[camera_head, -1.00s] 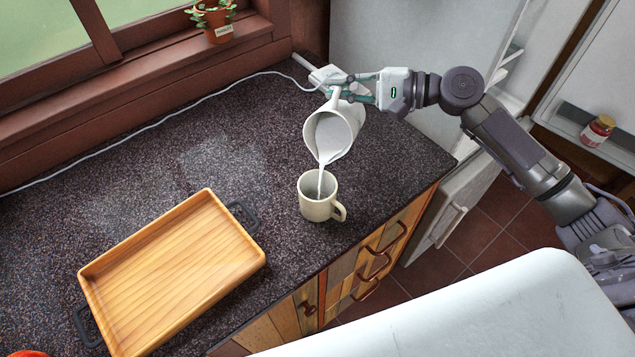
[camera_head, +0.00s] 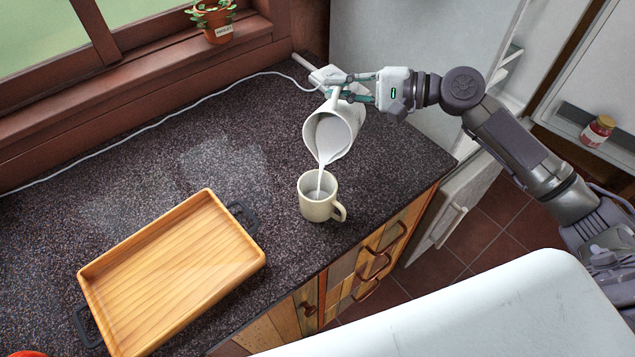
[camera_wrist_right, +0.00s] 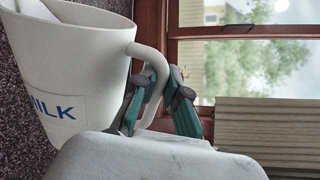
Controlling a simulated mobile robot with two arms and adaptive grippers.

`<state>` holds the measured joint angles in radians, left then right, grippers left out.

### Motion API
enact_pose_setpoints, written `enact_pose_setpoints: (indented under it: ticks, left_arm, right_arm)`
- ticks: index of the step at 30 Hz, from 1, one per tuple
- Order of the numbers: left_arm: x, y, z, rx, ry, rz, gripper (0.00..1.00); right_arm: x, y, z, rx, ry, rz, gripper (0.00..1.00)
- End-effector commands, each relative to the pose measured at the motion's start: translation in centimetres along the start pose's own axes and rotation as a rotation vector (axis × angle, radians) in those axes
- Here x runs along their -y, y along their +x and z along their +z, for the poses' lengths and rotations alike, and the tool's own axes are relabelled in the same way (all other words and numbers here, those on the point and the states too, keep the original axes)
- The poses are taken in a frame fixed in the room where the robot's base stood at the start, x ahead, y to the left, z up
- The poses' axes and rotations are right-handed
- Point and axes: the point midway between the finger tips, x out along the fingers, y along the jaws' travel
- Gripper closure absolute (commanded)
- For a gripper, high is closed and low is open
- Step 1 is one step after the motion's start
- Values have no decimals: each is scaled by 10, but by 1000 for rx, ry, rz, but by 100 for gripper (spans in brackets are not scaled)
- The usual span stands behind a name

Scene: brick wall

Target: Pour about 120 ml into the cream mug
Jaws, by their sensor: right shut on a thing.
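The cream mug (camera_head: 318,207) stands upright on the dark speckled counter, its handle to the right. A white jug (camera_head: 336,128) is tilted above it, its lip towards the mug. A thin pale stream runs from the jug's lip into the mug, and liquid shows inside the mug. My right gripper (camera_head: 350,88) is shut on the jug's handle; in the right wrist view the fingers (camera_wrist_right: 165,100) close around the handle and the jug (camera_wrist_right: 75,60) bears a label reading MILK, its first letter partly hidden. My left gripper is not in view.
A wooden tray (camera_head: 92,290) with dark handles lies on the counter to the left. A white cable (camera_head: 150,130) runs along the back. A potted plant (camera_head: 213,22) stands on the window sill. A jar (camera_head: 598,130) sits on a shelf at right.

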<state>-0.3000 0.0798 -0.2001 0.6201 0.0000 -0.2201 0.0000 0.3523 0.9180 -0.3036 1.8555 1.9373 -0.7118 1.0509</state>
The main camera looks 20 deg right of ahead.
Motion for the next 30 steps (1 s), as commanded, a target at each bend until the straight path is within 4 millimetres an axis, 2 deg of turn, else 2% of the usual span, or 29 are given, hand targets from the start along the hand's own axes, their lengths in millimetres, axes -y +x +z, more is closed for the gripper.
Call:
enact_pose_setpoints:
  ticks: [30]
  left_arm:
    - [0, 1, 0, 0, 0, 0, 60]
  right_arm:
    - [3, -1, 8, -10, -52, -2, 100]
